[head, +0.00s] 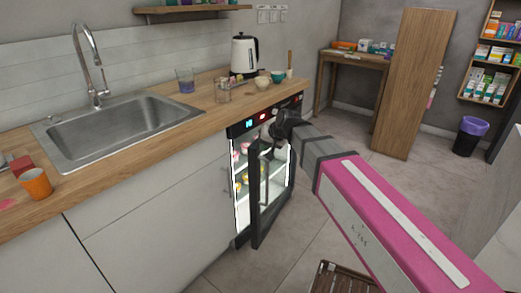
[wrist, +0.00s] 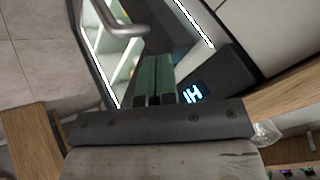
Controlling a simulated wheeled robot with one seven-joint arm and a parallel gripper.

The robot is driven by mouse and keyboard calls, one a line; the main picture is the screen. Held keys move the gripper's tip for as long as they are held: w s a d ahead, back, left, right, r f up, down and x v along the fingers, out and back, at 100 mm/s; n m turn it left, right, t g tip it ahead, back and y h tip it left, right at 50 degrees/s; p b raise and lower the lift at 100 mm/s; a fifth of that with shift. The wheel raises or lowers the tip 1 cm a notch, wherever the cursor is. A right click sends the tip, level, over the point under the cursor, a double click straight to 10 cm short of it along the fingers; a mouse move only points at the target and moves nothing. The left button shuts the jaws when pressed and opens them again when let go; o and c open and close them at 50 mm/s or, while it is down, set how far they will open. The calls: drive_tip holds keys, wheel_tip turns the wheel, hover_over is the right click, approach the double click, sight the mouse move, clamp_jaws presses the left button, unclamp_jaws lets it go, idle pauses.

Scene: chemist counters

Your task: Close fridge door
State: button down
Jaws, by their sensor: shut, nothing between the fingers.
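The small under-counter fridge (head: 241,190) is in the middle of the head view, lit inside, with several items on its shelves. Its dark-framed door (head: 257,228) stands partly open and swung out from the counter front, with a bar handle (head: 264,182) on it. The handle also shows at the top of the wrist view (wrist: 115,22). My gripper (head: 280,126) is near the top of the door, in front of the fridge's display panel. In the wrist view my gripper (wrist: 154,75) is shut and empty, close to the panel's lit display (wrist: 193,93). Contact with the door cannot be told.
The wooden counter (head: 130,135) above holds a sink (head: 125,130), an orange cup (head: 36,183), a glass, a kettle (head: 244,55) and bowls. A slatted wooden stool (head: 340,280) stands low in front. Tiled floor is free right of the fridge.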

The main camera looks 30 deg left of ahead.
drive_tip(key=w+d+f+m+g+y, duration=0.1)
drive_tip(key=w+d+f+m+y, duration=0.4)
drive_tip(key=m, duration=0.7)
drive_tip(key=w+d+f+m+g+y, duration=0.1)
drive_tip(key=w+d+f+m+y, duration=0.45)
drive_tip(key=m, duration=0.65)
drive_tip(key=s+a, duration=0.1)
drive_tip(key=a, duration=1.1)
drive_tip(key=shift+s+a, duration=0.15)
drive_tip(key=shift+a, duration=0.1)
